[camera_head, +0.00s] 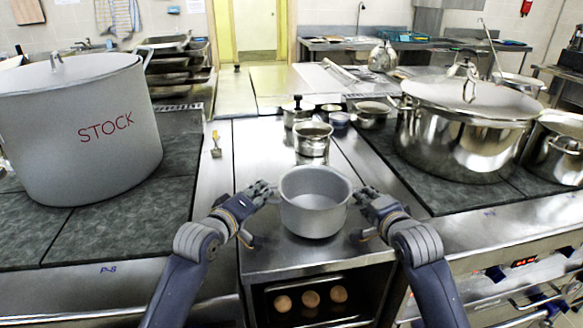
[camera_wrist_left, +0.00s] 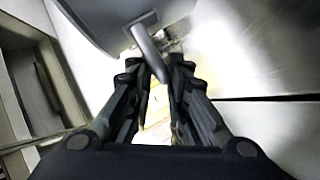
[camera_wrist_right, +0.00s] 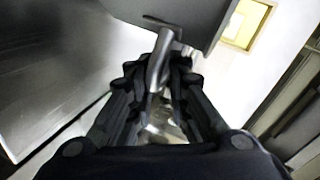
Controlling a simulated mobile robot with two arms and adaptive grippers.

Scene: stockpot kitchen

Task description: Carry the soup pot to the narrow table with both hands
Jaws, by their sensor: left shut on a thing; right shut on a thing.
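The soup pot (camera_head: 314,203) is a small, plain grey pot with a side handle at each side. It sits upright between my two grippers, over the narrow steel counter in the middle of the head view; I cannot tell whether its base touches the counter. My left gripper (camera_head: 268,190) is shut on its left handle, which shows between the fingers in the left wrist view (camera_wrist_left: 150,52). My right gripper (camera_head: 362,199) is shut on its right handle, which shows in the right wrist view (camera_wrist_right: 160,60). The pot appears empty inside.
A large pot marked STOCK (camera_head: 85,165) stands on the left stove. A big shiny lidded pot (camera_head: 465,140) stands on the right stove. Small steel pots (camera_head: 312,148) stand behind the soup pot. A brush (camera_head: 216,150) lies left. Eggs (camera_head: 311,298) sit in the open compartment below.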

